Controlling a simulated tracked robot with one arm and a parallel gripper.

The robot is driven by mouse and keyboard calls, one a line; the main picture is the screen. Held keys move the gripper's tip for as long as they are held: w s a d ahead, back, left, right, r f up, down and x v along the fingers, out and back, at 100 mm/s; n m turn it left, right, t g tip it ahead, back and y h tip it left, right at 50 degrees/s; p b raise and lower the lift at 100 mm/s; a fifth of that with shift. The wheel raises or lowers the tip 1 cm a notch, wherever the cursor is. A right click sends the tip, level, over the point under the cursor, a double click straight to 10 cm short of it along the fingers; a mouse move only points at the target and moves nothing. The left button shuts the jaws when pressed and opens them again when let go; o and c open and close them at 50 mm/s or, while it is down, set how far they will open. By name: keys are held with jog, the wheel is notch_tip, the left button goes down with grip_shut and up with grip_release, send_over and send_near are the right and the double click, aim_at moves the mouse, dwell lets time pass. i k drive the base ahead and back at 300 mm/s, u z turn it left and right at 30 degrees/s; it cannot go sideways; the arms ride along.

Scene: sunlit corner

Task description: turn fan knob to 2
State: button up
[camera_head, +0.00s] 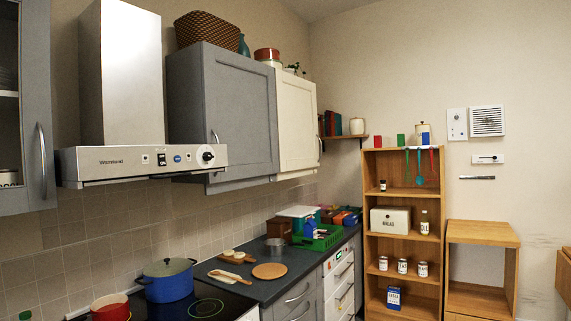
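A round dark knob with a light rim (207,156) sits at the right end of the front panel of the steel range hood (120,163), at left. Its setting is too small to read. A square slatted vent (487,121) is on the far wall at upper right, with a white wall plate (457,124) beside it on the left. The plate's small round details are too small to tell apart. My gripper is not in view.
Below the hood, a blue pot (168,281) and a red pan (110,307) are on the dark hob. Grey wall cabinet (222,105) is right of the hood. A wooden shelf (403,240) stands against the far wall. The air in front of the hood panel looks clear.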

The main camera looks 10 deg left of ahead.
aim_at(207, 156)
jog(key=z, duration=0.2)
jog(key=i, duration=2.65)
jog(key=u, duration=0.7)
jog(key=i, duration=0.7)
jog(key=u, duration=0.2)
